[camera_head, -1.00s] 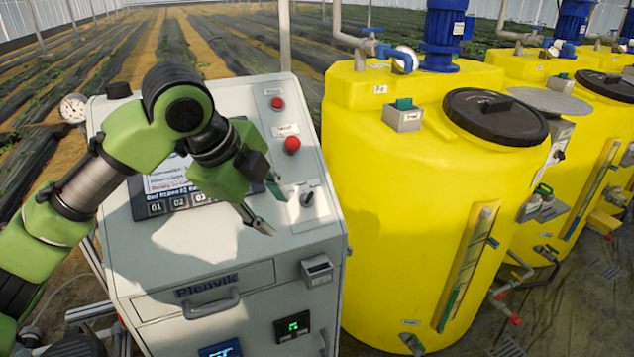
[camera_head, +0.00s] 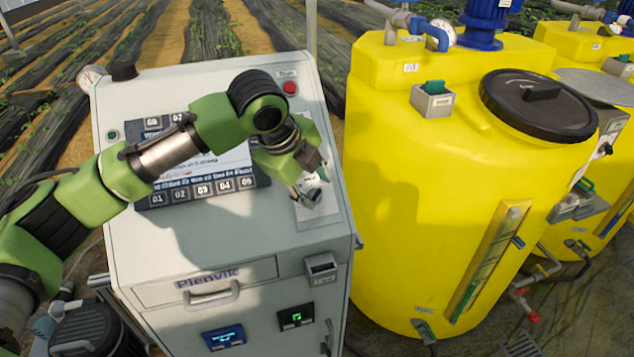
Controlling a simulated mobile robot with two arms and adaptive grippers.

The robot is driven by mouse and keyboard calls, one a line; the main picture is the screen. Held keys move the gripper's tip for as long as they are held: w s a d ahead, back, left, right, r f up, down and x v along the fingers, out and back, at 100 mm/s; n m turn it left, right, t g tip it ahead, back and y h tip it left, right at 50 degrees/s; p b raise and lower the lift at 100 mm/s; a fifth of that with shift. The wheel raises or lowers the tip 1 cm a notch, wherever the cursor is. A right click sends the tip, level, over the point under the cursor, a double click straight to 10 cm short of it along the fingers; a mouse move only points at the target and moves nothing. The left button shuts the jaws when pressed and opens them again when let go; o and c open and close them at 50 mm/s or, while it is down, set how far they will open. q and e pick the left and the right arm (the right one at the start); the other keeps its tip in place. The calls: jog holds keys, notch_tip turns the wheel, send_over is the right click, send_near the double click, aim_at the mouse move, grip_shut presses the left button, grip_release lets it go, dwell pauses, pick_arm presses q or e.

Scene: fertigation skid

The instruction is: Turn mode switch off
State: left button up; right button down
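The mode switch is hidden in the head view behind my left gripper, on the sloped right part of the grey control cabinet's (camera_head: 215,240) top. My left gripper (camera_head: 316,188) is over that spot, with its two fingertips apart and close to the panel. The fingertips look open, but I cannot tell whether they touch the switch. Part of a white label shows beside the fingers. My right gripper is not in view.
A red button (camera_head: 290,88) sits higher on the panel. My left arm crosses the cabinet's screen (camera_head: 205,187). A small grey box (camera_head: 321,267) is on the cabinet's front. A large yellow tank (camera_head: 415,210) stands close on the right.

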pick_arm(q)
jog(key=shift+w+f, duration=0.1)
jog(key=shift+f, duration=0.25)
jog(key=shift+a+f, duration=0.1)
jog(key=shift+f, duration=0.4)
jog(key=shift+w+d, duration=0.1)
jog(key=shift+d, duration=0.1)
grip_shut()
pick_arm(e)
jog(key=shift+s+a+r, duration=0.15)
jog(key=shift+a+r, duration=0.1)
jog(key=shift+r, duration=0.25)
